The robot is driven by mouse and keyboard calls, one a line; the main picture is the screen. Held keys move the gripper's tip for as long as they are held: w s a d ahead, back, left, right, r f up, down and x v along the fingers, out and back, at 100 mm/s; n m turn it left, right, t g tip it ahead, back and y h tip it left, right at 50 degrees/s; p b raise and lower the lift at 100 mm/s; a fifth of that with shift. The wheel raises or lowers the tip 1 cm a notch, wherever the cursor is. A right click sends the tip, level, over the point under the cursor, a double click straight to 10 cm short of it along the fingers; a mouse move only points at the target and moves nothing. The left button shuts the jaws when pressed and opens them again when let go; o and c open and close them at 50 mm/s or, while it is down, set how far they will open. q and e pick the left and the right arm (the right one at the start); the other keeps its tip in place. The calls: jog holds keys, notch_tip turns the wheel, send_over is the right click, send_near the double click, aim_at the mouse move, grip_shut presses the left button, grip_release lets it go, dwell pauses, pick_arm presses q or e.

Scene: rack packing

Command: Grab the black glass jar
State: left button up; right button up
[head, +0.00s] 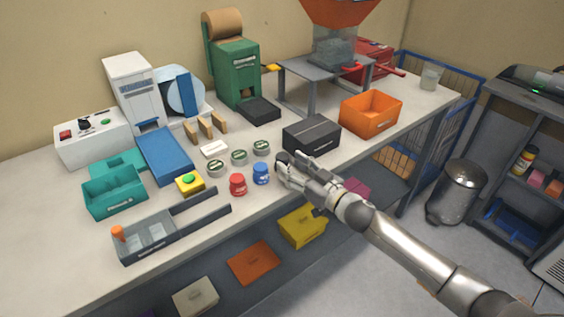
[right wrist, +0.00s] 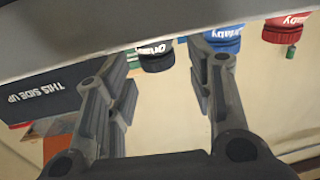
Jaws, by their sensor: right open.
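The black glass jar (right wrist: 156,58) shows in the right wrist view, its dark ribbed lid with white lettering at the upper middle. It lies ahead of the gap between the fingers of my right gripper (right wrist: 153,72). In the head view the right gripper (head: 291,170) is at the front edge of the bench, and the black jar (head: 283,157) is mostly hidden by its fingers. The gripper is open, and I see no finger closed on the jar. My left gripper is out of view.
The blue jar (head: 261,174) and red jar (head: 237,184) stand left of the gripper. Several grey-lidded jars (head: 239,157) are behind them. A black box (head: 312,134) stands just behind the gripper, with an orange bin (head: 370,112) farther right.

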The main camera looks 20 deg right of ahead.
aim_at(287, 160)
jog(key=shift+w+r, duration=0.15)
jog(key=shift+w, duration=0.1)
jog(key=shift+p+x, duration=0.35)
jog(key=shift+x, duration=2.05)
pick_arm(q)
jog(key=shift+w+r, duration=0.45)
pick_arm(e)
jog(key=shift+d, duration=0.1)
jog(key=c, duration=0.8)
jog(key=shift+c, duration=0.2)
jog(key=shift+r, duration=0.1)
